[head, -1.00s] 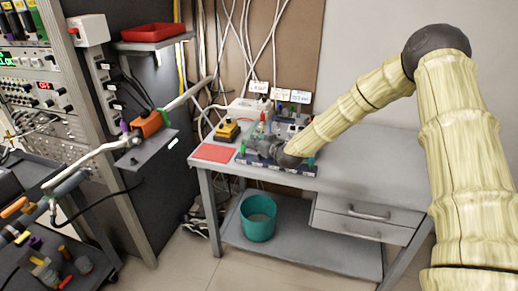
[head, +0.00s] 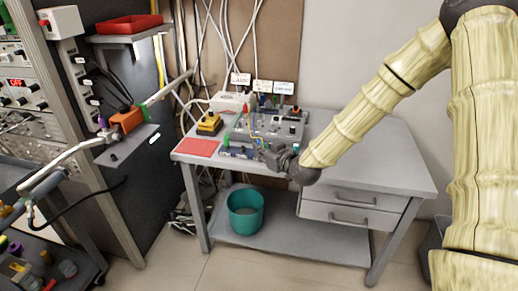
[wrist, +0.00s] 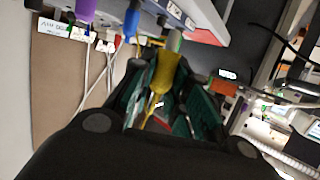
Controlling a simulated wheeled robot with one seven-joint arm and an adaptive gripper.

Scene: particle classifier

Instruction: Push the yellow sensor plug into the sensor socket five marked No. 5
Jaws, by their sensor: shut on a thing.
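The yellow sensor plug (wrist: 164,72) is between the fingers of my gripper (wrist: 166,62) in the wrist view, with its yellow cable running back toward the palm. My gripper is shut on it. Its pale tip points at the edge of a grey panel (wrist: 199,13); I cannot tell whether it touches. In the head view my gripper (head: 275,156) is at the front right of the grey socket board (head: 277,125) on the table, and hides part of its front strip. The No. 5 marking cannot be read, so I cannot pick out socket five.
A blue plug (wrist: 132,20) and a purple plug (wrist: 85,10) are close to my gripper. The table (head: 385,165) is bare on the right. A red pad (head: 196,147) and a yellow-black button box (head: 209,124) are at left. A teal bin (head: 245,212) stands below.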

